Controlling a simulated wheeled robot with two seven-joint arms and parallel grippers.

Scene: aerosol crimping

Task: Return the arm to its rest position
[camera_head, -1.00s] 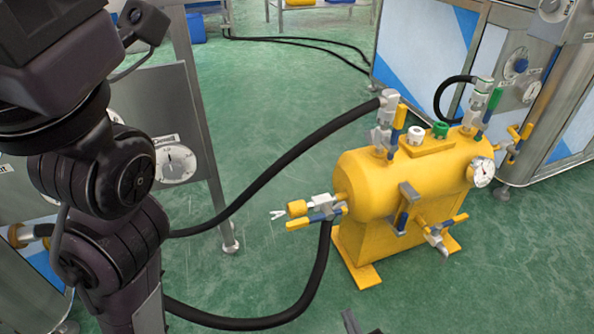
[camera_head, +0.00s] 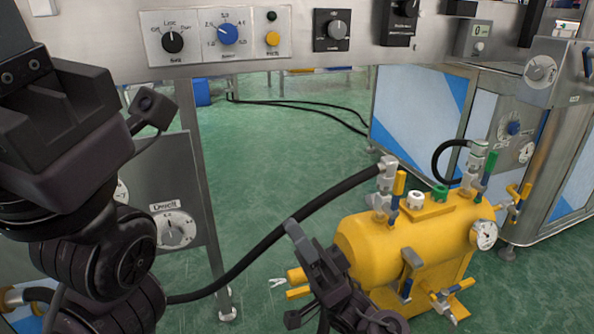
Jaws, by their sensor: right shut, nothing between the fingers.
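My right gripper (camera_head: 297,236) is at the bottom centre of the head view, its dark fingers pointing up and to the left. Its fingers are together and nothing is between them. It stands in front of the left end of the yellow tank (camera_head: 370,243) in the picture and hides part of it; whether they touch I cannot tell. My left arm (camera_head: 95,245) fills the left side as a column of dark links. The fingers of my left gripper are not visible.
A control panel (camera_head: 290,45) with knobs and buttons spans the top. Black hoses (camera_head: 270,240) run to the tank's valves. A dial plate (camera_head: 180,190) is beside my left arm. A steel cabinet (camera_head: 425,110) stands at the right. Green floor (camera_head: 290,155) is open in the middle.

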